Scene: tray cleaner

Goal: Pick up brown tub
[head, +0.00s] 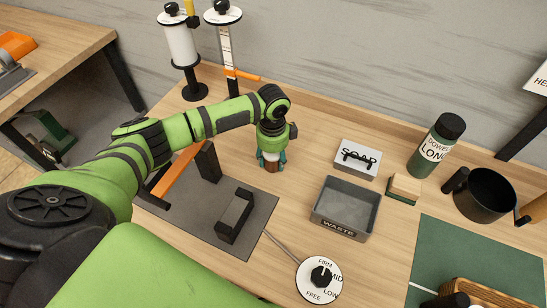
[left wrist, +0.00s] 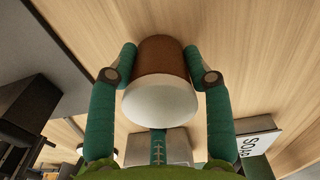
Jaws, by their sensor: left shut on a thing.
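The brown tub (head: 271,166) is small, brown below with a white top, and stands low at the wooden table's surface in the head view. In the left wrist view the tub (left wrist: 162,60) fills the space between the teal fingers, its white end toward the camera. My left gripper (head: 270,160) comes down over it from above. In the left wrist view the gripper (left wrist: 162,75) has its fingers against both sides of the tub. Whether the tub is lifted off the table I cannot tell. My right gripper is not in view.
Right of the tub are a white soap box (head: 357,158) and a grey waste tray (head: 322,222). A dial (head: 319,279) is in front. A grey mat (head: 262,215) with black blocks lies to the left. Dispensers (head: 180,45) stand behind. Bare wood surrounds the tub.

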